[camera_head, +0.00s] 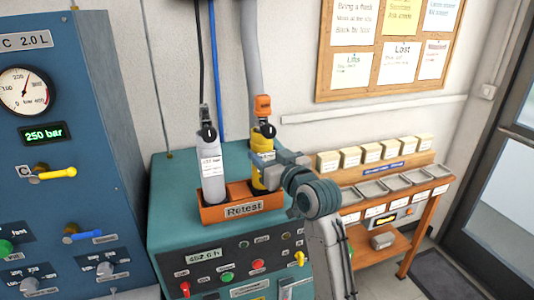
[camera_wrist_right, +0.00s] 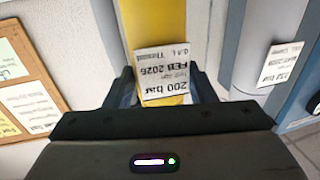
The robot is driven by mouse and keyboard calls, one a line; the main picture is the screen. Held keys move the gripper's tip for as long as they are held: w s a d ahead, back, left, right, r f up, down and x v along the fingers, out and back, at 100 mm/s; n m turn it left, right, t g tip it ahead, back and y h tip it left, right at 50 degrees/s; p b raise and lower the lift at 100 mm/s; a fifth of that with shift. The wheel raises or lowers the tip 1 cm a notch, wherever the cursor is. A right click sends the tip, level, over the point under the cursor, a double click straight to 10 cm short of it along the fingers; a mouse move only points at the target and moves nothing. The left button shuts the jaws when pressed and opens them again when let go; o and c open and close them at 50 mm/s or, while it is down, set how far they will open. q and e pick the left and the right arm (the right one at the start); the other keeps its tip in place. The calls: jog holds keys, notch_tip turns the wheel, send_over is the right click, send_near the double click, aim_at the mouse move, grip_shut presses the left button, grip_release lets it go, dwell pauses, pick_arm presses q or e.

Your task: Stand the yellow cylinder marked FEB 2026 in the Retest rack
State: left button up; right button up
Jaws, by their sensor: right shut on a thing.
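The yellow cylinder (camera_head: 262,176) is upright at the right end of the orange Retest rack (camera_head: 243,210) on the teal bench. Its lower end is at the rack, and I cannot tell whether it rests on the rack's floor. My right gripper (camera_head: 264,158) is shut around its body from the right. In the right wrist view, the yellow cylinder (camera_wrist_right: 155,25) is between the fingers of my right gripper (camera_wrist_right: 165,88), with its white label upside down, reading FEB 2026 and 200 bar. My left gripper is not in view.
A grey cylinder (camera_head: 212,172) stands at the rack's left end, close beside the yellow one. Hoses hang above both, one with an orange fitting (camera_head: 263,105). A blue gauge panel (camera_head: 60,150) stands left. A wooden shelf (camera_head: 385,185) with trays is at right.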

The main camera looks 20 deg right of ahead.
jog(key=shift+f, duration=0.5)
dwell(0.8)
jog(key=o, duration=1.2)
jog(key=shift+s, duration=0.1)
jog(key=shift+o, duration=0.2)
jog(key=shift+f+b, duration=0.2)
jog(key=shift+b, duration=0.1)
jog(key=b+v, duration=0.3)
jog(key=v, duration=0.8)
jog(key=shift+r, duration=0.1)
